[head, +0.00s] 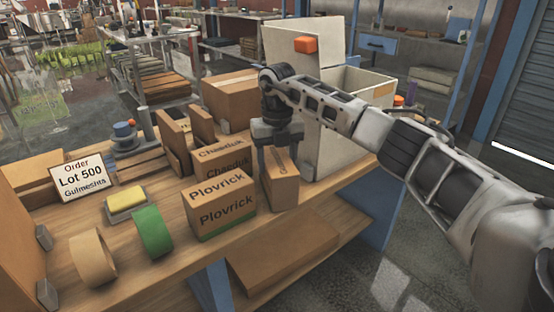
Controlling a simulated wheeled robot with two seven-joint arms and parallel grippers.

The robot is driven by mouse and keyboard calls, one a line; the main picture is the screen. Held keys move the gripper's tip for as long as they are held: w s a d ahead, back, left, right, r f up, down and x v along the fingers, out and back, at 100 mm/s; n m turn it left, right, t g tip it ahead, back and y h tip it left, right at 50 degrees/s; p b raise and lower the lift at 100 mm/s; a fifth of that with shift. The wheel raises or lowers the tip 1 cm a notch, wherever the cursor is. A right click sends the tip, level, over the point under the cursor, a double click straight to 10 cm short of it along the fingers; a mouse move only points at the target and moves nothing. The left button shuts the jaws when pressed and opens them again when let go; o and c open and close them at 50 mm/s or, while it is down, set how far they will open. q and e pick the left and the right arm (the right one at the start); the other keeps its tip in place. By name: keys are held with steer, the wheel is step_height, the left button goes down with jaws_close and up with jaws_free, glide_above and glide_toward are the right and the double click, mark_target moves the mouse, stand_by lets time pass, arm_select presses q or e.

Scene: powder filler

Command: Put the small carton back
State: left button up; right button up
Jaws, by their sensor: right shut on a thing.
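The small carton (281,188) is a narrow brown box near the right part of the wooden bench. My right gripper (276,150) comes down on it from above and is shut on its upper part. The carton looks upright, just right of the box marked Plovrick. I cannot tell whether its base touches the bench. The Plovrick box (220,205) stands at the bench's front, with the Chasduk box (222,160) behind it. My left gripper is not in view.
A large open pale box (352,85) stands behind and right of the carton. A taller brown carton (232,97) stands behind. Tape rolls (93,258), a yellow sponge (126,199) and a Lot 500 sign (82,178) occupy the left. Bare bench (316,205) lies right of the carton.

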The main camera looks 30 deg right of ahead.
steer(key=o, duration=1.4)
steer(key=shift+f, duration=0.1)
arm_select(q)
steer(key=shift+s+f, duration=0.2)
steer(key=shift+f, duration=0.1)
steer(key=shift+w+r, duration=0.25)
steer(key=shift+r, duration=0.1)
arm_select(e)
step_height(320, 180, up, 12)
steer(key=shift+r, duration=0.15)
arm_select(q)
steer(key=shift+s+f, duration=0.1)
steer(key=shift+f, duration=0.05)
